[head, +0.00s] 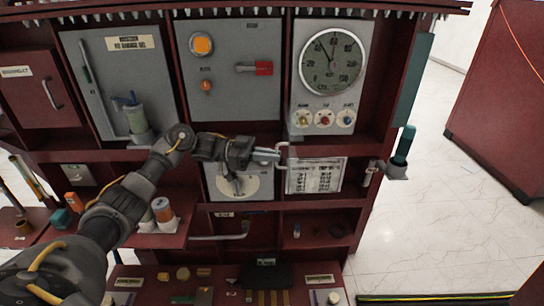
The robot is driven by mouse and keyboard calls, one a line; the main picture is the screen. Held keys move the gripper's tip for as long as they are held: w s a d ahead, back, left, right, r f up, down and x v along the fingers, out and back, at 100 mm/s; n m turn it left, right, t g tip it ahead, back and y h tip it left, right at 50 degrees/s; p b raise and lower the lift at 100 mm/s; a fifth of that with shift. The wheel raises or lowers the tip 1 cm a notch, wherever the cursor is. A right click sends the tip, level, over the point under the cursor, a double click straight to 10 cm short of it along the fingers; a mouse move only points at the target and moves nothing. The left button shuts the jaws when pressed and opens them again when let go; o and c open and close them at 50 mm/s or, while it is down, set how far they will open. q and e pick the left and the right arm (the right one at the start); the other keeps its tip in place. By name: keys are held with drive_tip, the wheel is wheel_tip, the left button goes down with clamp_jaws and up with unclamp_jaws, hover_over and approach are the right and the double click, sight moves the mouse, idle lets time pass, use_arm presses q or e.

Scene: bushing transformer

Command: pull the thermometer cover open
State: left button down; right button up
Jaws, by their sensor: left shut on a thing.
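The round thermometer dial (332,62) has a pale rim and a dark face, and sits on a grey panel at the upper right of the red cabinet. Below it is a compartment with a white printed sheet (316,176). A pale bent handle (283,150) stands at that compartment's left edge. My left gripper (272,155) reaches in from the left and is shut on this handle, below and left of the dial. The fingertips partly hide the grip. I cannot tell how far the cover stands open. My right gripper is not in view.
A dark green cylinder (404,146) stands in a holder at the cabinet's right side. A lower shelf (235,270) carries small parts. Open floor (440,220) lies right.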

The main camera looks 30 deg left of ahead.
use_arm(q)
drive_tip(key=shift+w+a+r, duration=0.2)
drive_tip(key=shift+w+r, duration=0.05)
drive_tip(key=shift+r, duration=0.15)
drive_tip(key=c, duration=1.8)
unclamp_jaws()
drive_tip(key=shift+w, duration=0.1)
drive_tip(key=shift+o, duration=1.1)
drive_tip(key=shift+w+f, duration=0.15)
drive_tip(key=shift+o, duration=0.2)
drive_tip(key=shift+d+f, duration=0.1)
drive_tip(key=shift+f, duration=0.1)
